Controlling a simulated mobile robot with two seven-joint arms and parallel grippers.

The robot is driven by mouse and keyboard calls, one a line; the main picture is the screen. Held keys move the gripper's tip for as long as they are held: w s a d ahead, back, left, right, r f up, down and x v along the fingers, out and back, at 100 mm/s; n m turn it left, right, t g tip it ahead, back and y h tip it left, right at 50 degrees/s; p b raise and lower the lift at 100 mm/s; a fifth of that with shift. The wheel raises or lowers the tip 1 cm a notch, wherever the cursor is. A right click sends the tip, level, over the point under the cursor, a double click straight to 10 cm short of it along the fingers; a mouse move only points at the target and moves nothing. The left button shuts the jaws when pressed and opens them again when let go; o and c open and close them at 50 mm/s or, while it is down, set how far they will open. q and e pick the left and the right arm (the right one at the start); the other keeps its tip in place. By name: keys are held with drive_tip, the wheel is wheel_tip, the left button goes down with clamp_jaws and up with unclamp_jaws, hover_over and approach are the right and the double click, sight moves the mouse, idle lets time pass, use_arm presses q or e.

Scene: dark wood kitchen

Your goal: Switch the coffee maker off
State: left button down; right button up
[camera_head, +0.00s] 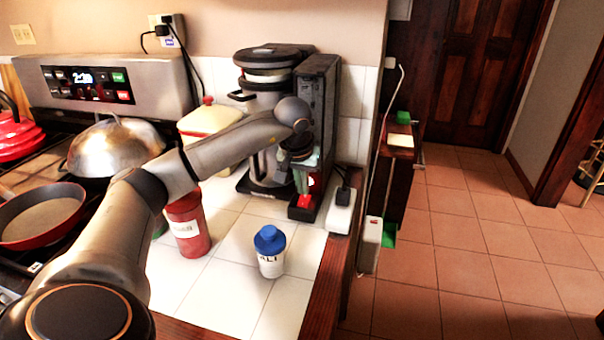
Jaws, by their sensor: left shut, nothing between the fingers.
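The black coffee maker (319,88) stands at the back right of the tiled counter. A dark-lidded jug (262,98) sits on its left side. My left arm reaches in from the left and crosses in front of it. My left gripper (303,178) is shut and empty at the lower front of the coffee maker's tall housing. A bright red patch (304,201), perhaps the switch, shows right below the fingertips. I cannot tell whether the fingertips touch it. The arm hides part of the jug and housing. My right gripper is not in view.
A white salt-type bottle with a blue cap (270,250) and a red canister (188,225) stand on the counter. A white power strip (341,214) lies right of the coffee maker. The stove with a metal dome lid (115,147) and red pan (42,214) is at left.

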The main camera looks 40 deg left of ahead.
use_arm(q)
drive_tip(key=shift+f, duration=0.3)
drive_tip(key=shift+w, duration=0.1)
drive_tip(key=shift+f, duration=0.2)
idle(0.3)
drive_tip(key=shift+s+d, duration=0.35)
drive_tip(key=shift+s, duration=0.4)
